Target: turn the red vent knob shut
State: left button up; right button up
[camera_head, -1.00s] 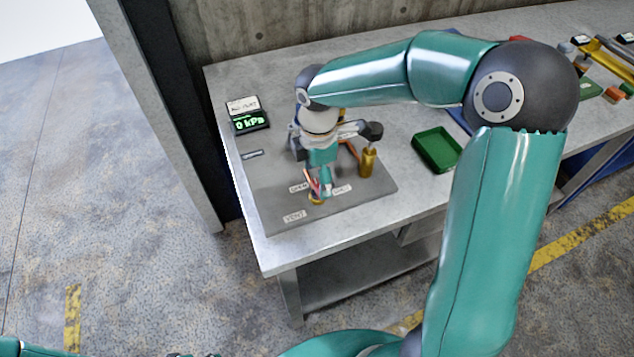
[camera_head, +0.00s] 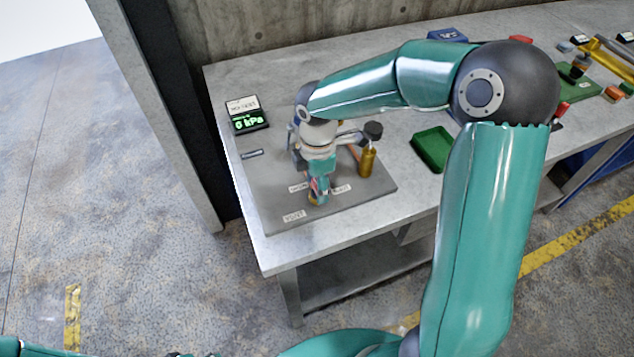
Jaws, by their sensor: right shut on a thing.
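The red vent knob (camera_head: 313,186) sits on a brass fitting (camera_head: 312,200) near the front of the grey panel (camera_head: 350,205). Only a sliver of red shows, so I cannot tell its exact angle. My right gripper (camera_head: 319,193) points down over the knob and is shut on it, hiding most of it. Small white labels lie to the left (camera_head: 298,188) and right (camera_head: 341,188) of the knob, and a "VENT" label (camera_head: 294,216) lies in front. My left gripper is not in view.
A brass post with a dark top (camera_head: 367,161) stands right of my gripper. A green tray (camera_head: 432,149) lies farther right on the bench (camera_head: 390,215). A display in kPa (camera_head: 248,119) stands at the back left; its digit is hard to read.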

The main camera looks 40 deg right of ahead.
jog(key=shift+m, duration=0.4)
jog(key=m+b, duration=0.2)
jog(key=m, duration=0.1)
jog(key=m+b, duration=0.2)
jog(key=m, duration=0.3)
jog(key=shift+w, duration=0.1)
jog(key=m+b, duration=0.1)
jog(key=m, duration=0.4)
jog(key=shift+b, duration=0.35)
jog(key=shift+r+m+b, duration=0.1)
jog(key=shift+m+b, duration=0.35)
jog(key=shift+m, duration=1.65)
jog(key=o, duration=1.2)
jog(key=shift+c, duration=0.2)
